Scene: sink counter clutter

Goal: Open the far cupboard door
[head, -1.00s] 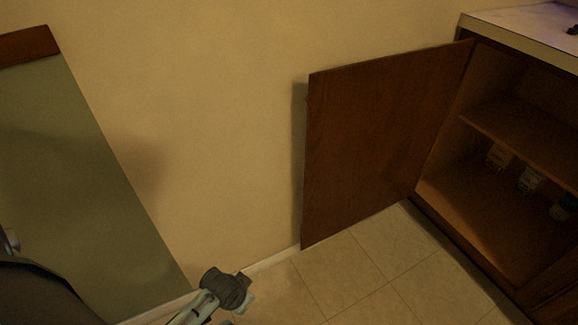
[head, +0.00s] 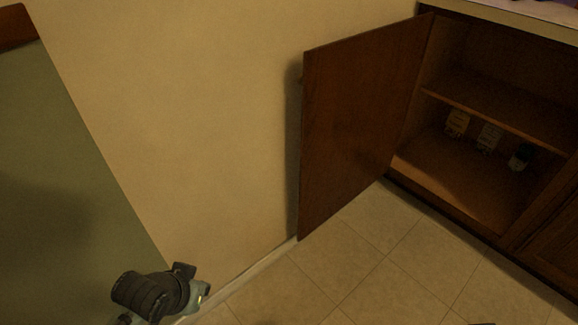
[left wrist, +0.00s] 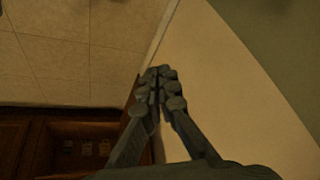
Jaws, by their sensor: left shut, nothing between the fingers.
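The far cupboard door (head: 352,125) is a brown wooden panel. It stands swung wide open, out from the cupboard (head: 470,110) and close to the wall. Part of the door also shows in the left wrist view (left wrist: 131,92), behind my gripper's fingers. My left gripper (left wrist: 160,75) is shut and empty, its fingertips together. In the head view my left arm (head: 155,292) shows at the bottom left, apart from the door, and its fingers are hard to make out there. My right gripper is not in view.
Inside the cupboard are a shelf (head: 500,117) and several small containers, one of them yellowish (head: 457,122). A grey-green panel (head: 60,180) stands at the left. The beige wall (head: 190,110) is bare. The tiled floor (head: 390,265) in front of the cupboard is mostly clear.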

